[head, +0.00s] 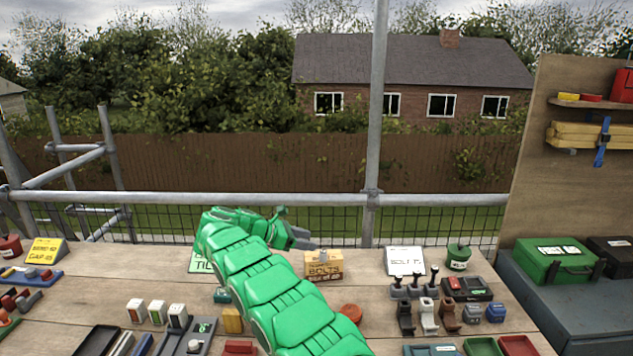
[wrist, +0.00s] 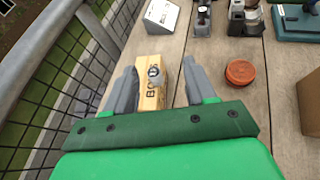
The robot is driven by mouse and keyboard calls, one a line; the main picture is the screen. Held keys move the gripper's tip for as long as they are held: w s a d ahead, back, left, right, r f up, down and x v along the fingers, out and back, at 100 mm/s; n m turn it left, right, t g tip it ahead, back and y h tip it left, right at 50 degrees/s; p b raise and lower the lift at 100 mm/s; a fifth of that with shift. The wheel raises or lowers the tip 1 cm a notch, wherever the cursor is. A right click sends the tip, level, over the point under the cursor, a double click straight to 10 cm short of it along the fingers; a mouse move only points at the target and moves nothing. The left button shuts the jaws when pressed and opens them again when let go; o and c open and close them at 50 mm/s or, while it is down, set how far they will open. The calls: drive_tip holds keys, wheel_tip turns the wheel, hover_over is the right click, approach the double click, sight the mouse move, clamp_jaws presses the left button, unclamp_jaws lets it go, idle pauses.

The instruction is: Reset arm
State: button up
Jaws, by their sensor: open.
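My green arm reaches across the plank bench in the head view. My gripper (head: 300,239), with grey fingers, is at the bench's far side, just left of and behind a wooden box marked BOLTS (head: 323,265). In the wrist view my gripper (wrist: 160,72) is open, its two fingers apart. The same box (wrist: 152,98) shows in the gap between them, with a small grey metal piece at its top. I cannot tell how far below the fingertips the box is. Nothing is seen gripped.
A scaffold rail (head: 440,199) with mesh runs along the bench's far edge. A white sign (head: 404,261), a green round weight (head: 459,257) and several dark clamps stand right of the box. A reddish round lid (wrist: 240,73) lies nearby. A green case (head: 553,260) is far right.

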drive_tip(key=s+d+r+m+g+y, duration=0.1)
drive_tip(key=s+d+r+m, duration=0.2)
drive_tip(key=s+d+r, duration=0.35)
drive_tip(key=s+d+r+m+g+y, duration=0.1)
drive_tip(key=s+d+r+m+g, duration=0.2)
drive_tip(key=d, duration=0.6)
drive_tip(key=s+d+r+m+g+y, duration=0.1)
drive_tip(key=s+d+r+m, duration=0.1)
drive_tip(key=s+d, duration=0.35)
drive_tip(key=s+d+r+m+y, duration=0.1)
drive_tip(key=s+d+r+m, duration=0.15)
drive_tip(key=s, duration=0.65)
drive_tip(key=s+a+f+m+y, duration=0.1)
drive_tip(key=s+f+m+y, duration=0.1)
drive_tip(key=s, duration=1.1)
drive_tip(key=s+a+f+m+g+y, duration=0.1)
drive_tip(key=s+m, duration=0.4)
drive_tip(key=s, duration=0.8)
drive_tip(key=s+a+f+m+y, duration=0.1)
drive_tip(key=s+f+m+y, duration=0.2)
drive_tip(key=s, duration=1)
drive_tip(key=shift+s+a+f+m+y, duration=0.2)
drive_tip(key=shift+a+f+m+y, duration=0.15)
drive_tip(key=shift+y, duration=0.85)
